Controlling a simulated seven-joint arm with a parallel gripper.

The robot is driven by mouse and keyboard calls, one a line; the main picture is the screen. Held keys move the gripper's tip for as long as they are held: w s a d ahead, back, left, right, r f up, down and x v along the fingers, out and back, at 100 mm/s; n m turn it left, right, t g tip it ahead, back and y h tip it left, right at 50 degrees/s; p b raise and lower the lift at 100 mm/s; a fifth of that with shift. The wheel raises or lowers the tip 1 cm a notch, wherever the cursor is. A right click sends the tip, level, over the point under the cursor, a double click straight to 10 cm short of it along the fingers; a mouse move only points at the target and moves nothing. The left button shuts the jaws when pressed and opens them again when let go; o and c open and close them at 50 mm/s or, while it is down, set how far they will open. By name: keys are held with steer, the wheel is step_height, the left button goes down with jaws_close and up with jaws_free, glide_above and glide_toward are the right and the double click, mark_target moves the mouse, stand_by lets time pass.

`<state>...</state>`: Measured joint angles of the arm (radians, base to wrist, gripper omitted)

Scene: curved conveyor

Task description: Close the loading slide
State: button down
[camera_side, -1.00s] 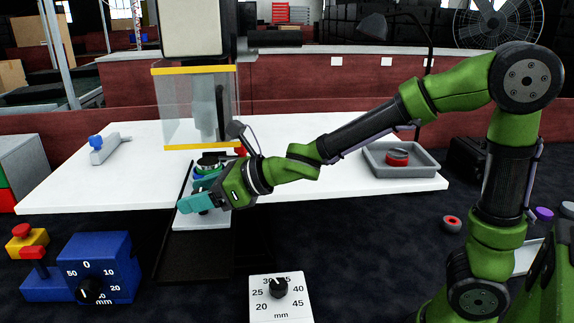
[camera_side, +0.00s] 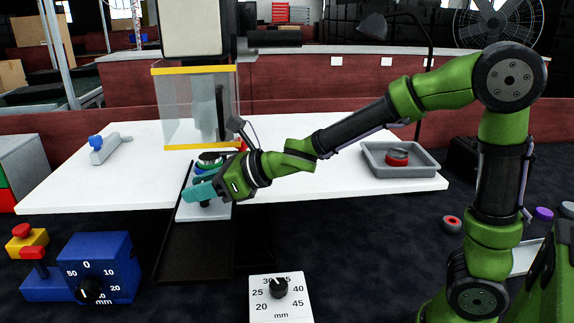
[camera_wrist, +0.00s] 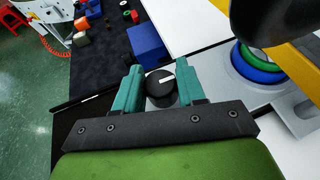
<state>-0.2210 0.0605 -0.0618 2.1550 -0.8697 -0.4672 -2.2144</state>
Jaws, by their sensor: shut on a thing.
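The loading slide (camera_side: 217,213) is a light grey plate on a dark track (camera_side: 195,255), at the front edge of the white table. A green and blue ringed part (camera_wrist: 257,66) sits on it, just beyond my gripper; it is partly hidden in the side view. My gripper (camera_side: 198,193) has teal fingers, shut on the slide's black knob (camera_wrist: 161,84), which stands between them in the wrist view. The press with a clear, yellow-edged guard (camera_side: 180,112) stands just behind the slide.
A blue dial box (camera_side: 107,255) with a red lever is at the front left, and a white dial plate (camera_side: 262,302) at the front centre. A grey tray (camera_side: 425,168) holds a red and grey part on the right. The front track is bare.

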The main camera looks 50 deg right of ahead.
steer(key=shift+w+d, duration=0.75)
steer(key=shift+d, duration=0.05)
steer(key=c, duration=0.8)
jaws_free()
steer(key=shift+o, duration=0.2)
steer(key=shift+s+r, duration=0.1)
steer(key=shift+s, duration=0.05)
steer(key=v, duration=1.6)
steer(key=shift+s+r, duration=0.15)
steer(key=shift+s, duration=0.05)
steer(key=shift+d, duration=0.15)
